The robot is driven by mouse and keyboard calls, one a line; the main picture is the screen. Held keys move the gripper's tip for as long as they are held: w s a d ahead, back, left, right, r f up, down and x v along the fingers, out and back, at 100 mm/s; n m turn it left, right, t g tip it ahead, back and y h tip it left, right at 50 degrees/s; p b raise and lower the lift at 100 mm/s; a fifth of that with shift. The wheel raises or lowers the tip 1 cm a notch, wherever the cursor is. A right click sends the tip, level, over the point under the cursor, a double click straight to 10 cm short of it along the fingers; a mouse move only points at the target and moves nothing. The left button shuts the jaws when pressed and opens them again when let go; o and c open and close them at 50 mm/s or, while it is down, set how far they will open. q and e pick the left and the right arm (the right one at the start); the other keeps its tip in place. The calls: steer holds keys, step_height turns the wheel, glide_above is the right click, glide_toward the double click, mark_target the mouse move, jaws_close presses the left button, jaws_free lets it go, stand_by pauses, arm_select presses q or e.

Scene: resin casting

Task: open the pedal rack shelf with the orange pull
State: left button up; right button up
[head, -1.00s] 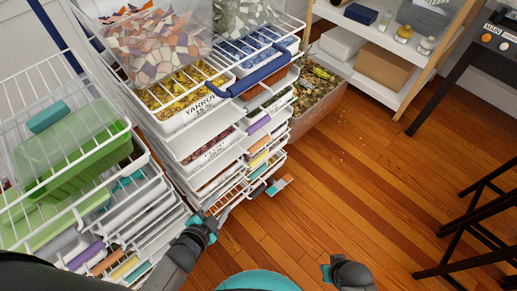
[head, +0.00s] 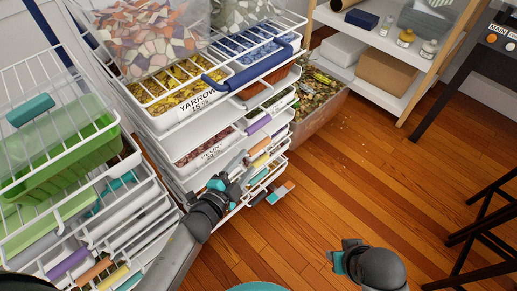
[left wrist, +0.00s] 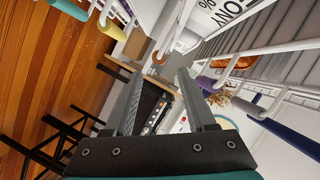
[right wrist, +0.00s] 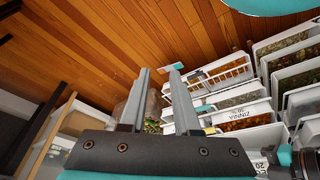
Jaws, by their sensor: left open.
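The wire petal rack (head: 147,122) stands centre left in the head view, with colored pulls along its right front. The orange pull (head: 262,147) sits between a purple pull (head: 258,124) and a yellow pull (head: 261,160). My left gripper (head: 243,163) is open beside these pulls. In the left wrist view the orange pull (left wrist: 160,58) shows just beyond the gap between the left fingertips (left wrist: 160,74); contact cannot be told. The shelf looks shut. My right gripper (head: 338,261) is over the floor, its fingers apart and empty in the right wrist view (right wrist: 160,72).
A second wire rack (head: 62,190) with a green bin (head: 60,155) and its own colored pulls stands at left. A blue pull (head: 250,72) sticks out high on the petal rack. Stools (head: 485,215) stand at right.

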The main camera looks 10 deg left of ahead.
mark_target(254, 153)
arm_select(q)
steer(key=b+x, duration=0.2)
steer(key=x, duration=0.5)
steer(key=shift+f, duration=0.1)
steer(key=shift+w+d+b, duration=0.3)
steer(key=shift+w+b, duration=0.15)
steer(key=shift+w, duration=0.25)
arm_select(e)
step_height(254, 153, up, 6)
steer(key=t, duration=0.1)
steer(key=shift+w+a+r, duration=0.15)
steer(key=shift+w+r, duration=0.05)
arm_select(q)
steer(key=shift+f, duration=0.1)
jaws_close()
